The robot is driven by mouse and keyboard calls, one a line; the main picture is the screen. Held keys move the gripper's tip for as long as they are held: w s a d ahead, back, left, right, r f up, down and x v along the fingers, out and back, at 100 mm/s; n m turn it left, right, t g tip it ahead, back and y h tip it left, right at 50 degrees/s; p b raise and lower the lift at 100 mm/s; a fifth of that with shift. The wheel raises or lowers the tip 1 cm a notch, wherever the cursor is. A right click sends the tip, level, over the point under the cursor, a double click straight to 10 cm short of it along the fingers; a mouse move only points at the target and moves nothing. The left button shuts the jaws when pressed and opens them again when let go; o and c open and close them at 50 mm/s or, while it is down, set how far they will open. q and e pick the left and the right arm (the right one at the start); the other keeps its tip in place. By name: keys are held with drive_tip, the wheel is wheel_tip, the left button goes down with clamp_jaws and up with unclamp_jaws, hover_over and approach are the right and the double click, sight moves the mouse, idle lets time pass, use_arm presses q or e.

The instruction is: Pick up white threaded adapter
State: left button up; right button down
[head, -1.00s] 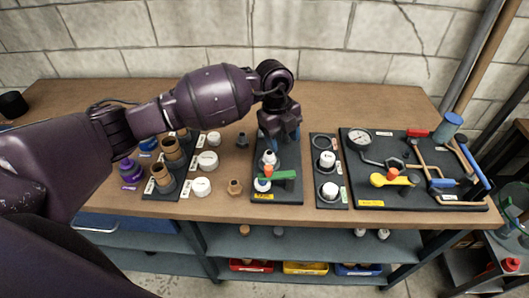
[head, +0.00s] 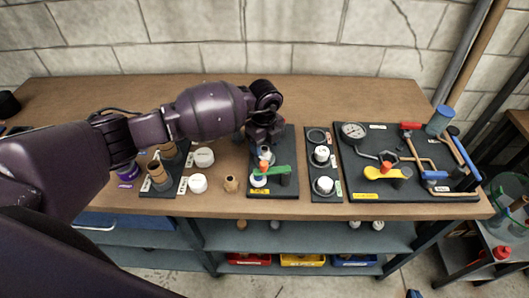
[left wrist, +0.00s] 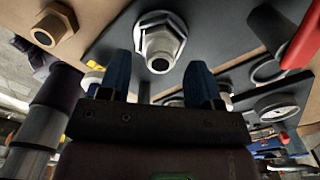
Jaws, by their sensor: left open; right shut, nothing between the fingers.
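The white threaded adapter (head: 265,154) stands on a black board (head: 287,141) near the middle of the bench, behind a green-handled valve (head: 268,170). In the left wrist view the adapter (left wrist: 160,46) shows a hex collar and a round dark bore, just beyond the fingertips. My left gripper (left wrist: 160,72) is open, with blue fingers apart and nothing between them. In the head view my left gripper (head: 264,136) is above and close behind the adapter; its arm hides part of the bench and its fingers are hard to make out. My right gripper is not in view.
White caps (head: 198,183) and a brown fitting (head: 231,184) stand left of the board. A narrow black board with white fittings (head: 324,186) is to the right. Further right, a large black board (head: 358,164) carries a gauge, pipes and a yellow lever. The bench's back right is clear.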

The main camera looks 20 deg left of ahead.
use_arm(q)
drive_tip(key=shift+f, duration=1.15)
drive_tip(key=c, duration=1)
drive_tip(key=shift+r, duration=0.15)
